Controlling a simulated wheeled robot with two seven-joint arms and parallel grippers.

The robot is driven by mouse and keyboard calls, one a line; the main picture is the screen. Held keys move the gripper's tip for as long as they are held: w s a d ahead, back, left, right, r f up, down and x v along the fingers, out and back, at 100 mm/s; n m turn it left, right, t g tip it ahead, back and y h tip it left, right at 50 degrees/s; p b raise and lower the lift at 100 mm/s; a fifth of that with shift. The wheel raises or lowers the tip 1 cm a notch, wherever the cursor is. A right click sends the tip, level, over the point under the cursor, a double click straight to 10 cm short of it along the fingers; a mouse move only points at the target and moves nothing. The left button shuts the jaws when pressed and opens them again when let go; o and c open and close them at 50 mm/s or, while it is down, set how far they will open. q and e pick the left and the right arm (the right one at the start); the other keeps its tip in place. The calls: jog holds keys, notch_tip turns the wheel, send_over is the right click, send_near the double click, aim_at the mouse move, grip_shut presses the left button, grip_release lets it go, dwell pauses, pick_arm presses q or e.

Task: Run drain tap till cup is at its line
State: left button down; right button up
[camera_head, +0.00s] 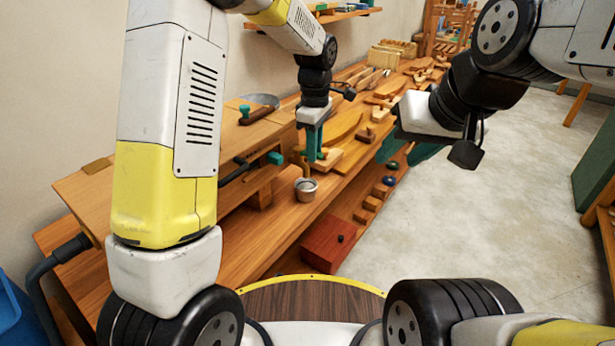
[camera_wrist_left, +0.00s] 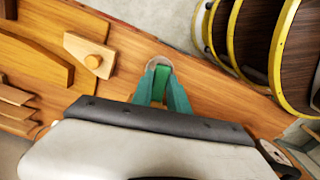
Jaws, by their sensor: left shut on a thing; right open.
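A small grey cup (camera_head: 305,189) stands on the bench near its front edge, with a light inside. A wooden tap (camera_head: 301,164) shows just above it, partly hidden. My left gripper (camera_head: 314,155) points down above and slightly behind the cup. In the left wrist view its green fingers (camera_wrist_left: 163,92) are closed on a green piece (camera_wrist_left: 162,76), which looks like the tap's handle. The cup's rim (camera_wrist_left: 160,60) shows just beyond it. The liquid level and any line on the cup are too small to tell. My right gripper (camera_head: 408,148) is open and empty, off the bench's front.
The wooden bench (camera_head: 245,240) runs along the wall, with several wooden pieces farther back. A red box (camera_head: 328,245) stands at the bench's front. A green-ended lever (camera_head: 275,158) is left of the cup. Open floor lies right.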

pick_arm(q)
jog(key=w+n, duration=0.1)
jog(key=n, duration=0.1)
jog(key=w+n, duration=0.1)
jog(key=n, duration=0.1)
jog(key=w+n, duration=0.1)
jog(key=n, duration=0.2)
jog(key=shift+d+r, duration=0.1)
jog(key=shift+d, duration=0.1)
dwell(6.1)
jog(key=shift+s, duration=0.1)
